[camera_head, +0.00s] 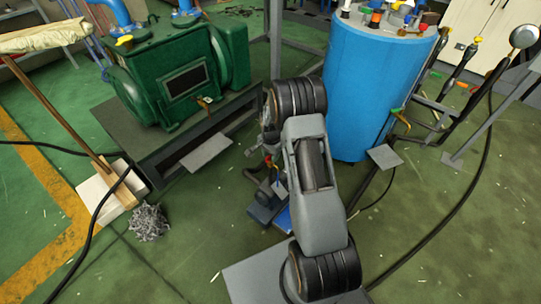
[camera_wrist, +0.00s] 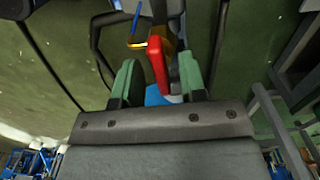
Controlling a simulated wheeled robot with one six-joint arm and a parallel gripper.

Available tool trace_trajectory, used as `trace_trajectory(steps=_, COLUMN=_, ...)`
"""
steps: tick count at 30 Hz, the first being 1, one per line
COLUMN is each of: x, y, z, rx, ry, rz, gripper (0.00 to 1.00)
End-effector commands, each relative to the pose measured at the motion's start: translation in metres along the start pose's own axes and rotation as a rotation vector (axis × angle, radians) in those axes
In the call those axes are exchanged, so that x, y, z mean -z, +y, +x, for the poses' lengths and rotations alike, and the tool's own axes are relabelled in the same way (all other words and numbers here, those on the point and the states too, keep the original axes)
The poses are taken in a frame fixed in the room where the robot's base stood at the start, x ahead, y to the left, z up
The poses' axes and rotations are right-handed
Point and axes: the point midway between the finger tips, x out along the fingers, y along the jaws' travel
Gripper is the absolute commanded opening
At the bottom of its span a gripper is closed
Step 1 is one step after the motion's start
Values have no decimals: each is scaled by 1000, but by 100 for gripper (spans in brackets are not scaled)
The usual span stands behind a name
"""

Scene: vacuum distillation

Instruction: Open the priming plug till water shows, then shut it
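In the wrist view, my gripper (camera_wrist: 160,76) has its two green-padded fingers apart. A red handle-like piece (camera_wrist: 156,58) stands between them, with a visible gap on each side. A yellow-brown part (camera_wrist: 160,34) is just beyond it. I cannot tell whether the red piece is the priming plug. No water shows. In the head view, my arm hides most of this spot. A small dark and blue pump-like unit (camera_head: 266,206) sits low on the floor left of my arm, with a small red part (camera_head: 268,160) above it.
A large green machine (camera_head: 172,75) stands on a dark base at left. A blue tank (camera_head: 372,85) stands close on the right. Open floor (camera_head: 465,255) lies at right.

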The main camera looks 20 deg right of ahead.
Motion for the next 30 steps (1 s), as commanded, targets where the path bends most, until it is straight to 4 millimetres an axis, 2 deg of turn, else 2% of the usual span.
trace_trajectory(steps=7, x=0, y=0, z=0, rx=1, ry=0, rz=0, gripper=37)
trace_trajectory(steps=19, x=0, y=0, z=0, rx=0, ry=0, rz=0, gripper=0)
trace_trajectory(steps=30, x=0, y=0, z=-1, rx=-1, ry=0, rz=35, gripper=0)
